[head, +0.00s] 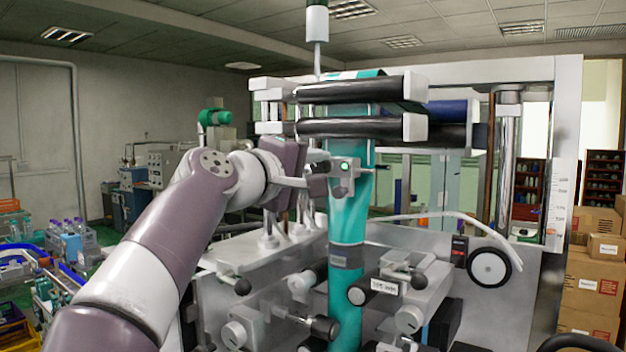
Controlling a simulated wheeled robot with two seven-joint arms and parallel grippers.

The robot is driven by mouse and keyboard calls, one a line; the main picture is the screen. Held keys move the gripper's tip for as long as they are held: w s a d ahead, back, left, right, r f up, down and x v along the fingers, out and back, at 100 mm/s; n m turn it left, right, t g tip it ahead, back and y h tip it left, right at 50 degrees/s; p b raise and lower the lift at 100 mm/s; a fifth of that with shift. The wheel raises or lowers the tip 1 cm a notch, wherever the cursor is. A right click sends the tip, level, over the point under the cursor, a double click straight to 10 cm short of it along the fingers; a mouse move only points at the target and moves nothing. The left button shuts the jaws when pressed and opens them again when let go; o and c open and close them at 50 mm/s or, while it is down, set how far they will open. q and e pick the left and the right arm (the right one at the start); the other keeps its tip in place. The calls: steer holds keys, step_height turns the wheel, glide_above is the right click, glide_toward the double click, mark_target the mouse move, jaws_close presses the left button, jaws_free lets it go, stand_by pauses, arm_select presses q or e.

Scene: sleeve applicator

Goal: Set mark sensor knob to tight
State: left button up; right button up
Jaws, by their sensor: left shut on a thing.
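The mark sensor (345,172) is a small grey block with a lit green lamp, beside the teal sleeve film (348,218) in the middle of the head view. My left arm comes in from the lower left. My left gripper (318,181) is at the left side of the sensor block, shut on the mark sensor knob. The fingers hide most of the knob, and its setting cannot be read. My right gripper is not in view.
Black rollers (350,90) cross above the sensor. Below are several knobs and small rollers on the machine's metal panel (265,290). A black-and-white handwheel (490,268) is at the right. Cardboard boxes (592,285) stand at the far right.

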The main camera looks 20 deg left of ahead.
arm_select(q)
steer(key=m, duration=0.2)
steer(key=m+b, duration=0.1)
steer(key=m, duration=0.1)
steer(key=shift+w+f+b, duration=0.1)
steer(key=shift+f+b, duration=0.2)
steer(key=shift+f, duration=0.1)
steer(key=shift+m+b, duration=0.4)
steer(key=shift+m, duration=1.3)
steer(key=o, duration=1.1)
steer(key=shift+r, duration=0.1)
steer(key=shift+c, duration=0.2)
steer(key=shift+s+a+r, duration=0.1)
steer(key=shift+s+a, duration=0.15)
steer(key=shift+d, duration=0.1)
